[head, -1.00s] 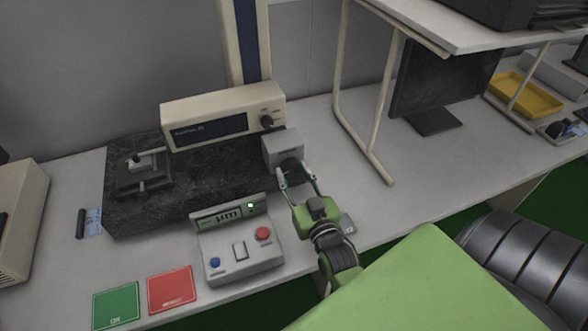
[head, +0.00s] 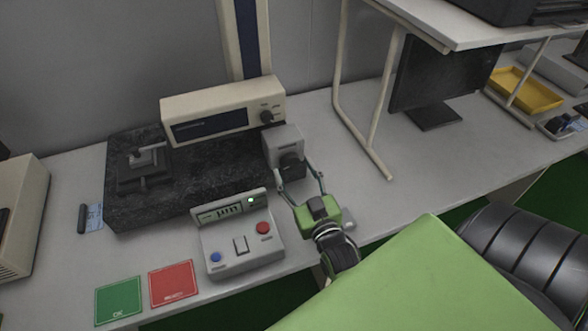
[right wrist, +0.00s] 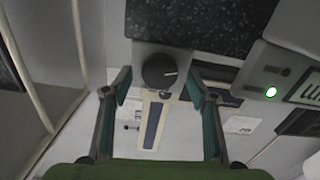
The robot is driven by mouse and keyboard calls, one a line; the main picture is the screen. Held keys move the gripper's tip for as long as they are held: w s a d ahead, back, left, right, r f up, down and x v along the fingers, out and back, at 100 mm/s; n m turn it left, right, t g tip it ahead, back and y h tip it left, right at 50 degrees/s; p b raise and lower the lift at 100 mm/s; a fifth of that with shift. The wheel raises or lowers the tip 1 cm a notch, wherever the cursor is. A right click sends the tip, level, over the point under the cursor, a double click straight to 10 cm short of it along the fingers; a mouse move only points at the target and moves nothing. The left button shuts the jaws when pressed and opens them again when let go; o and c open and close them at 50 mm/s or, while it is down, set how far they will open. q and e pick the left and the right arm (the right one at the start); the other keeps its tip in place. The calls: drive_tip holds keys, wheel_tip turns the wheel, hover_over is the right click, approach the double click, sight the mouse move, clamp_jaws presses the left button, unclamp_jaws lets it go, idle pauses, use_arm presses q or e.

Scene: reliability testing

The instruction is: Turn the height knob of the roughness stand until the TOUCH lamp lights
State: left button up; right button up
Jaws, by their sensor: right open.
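The height knob (head: 290,163) is a dark round dial on the front of a grey block at the right end of the granite base. In the right wrist view the knob (right wrist: 159,72) shows a white pointer mark slanting to the right. My right gripper (head: 293,171) is open, with one finger on each side of the knob. In the wrist view gaps show between the fingers and the knob. A green lamp (head: 251,200) is lit on the control box beside the display; it also glows in the wrist view (right wrist: 271,92). Its label is too small to read.
The control box (head: 243,248) has a blue and a red button. A probe fixture (head: 143,168) stands on the granite base (head: 205,183). Green (head: 119,299) and red (head: 173,284) cards lie in front. A shelf frame (head: 370,140) stands to the right.

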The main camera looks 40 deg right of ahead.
drive_tip(key=v, duration=0.6)
drive_tip(key=shift+s, duration=0.1)
idle(1.9)
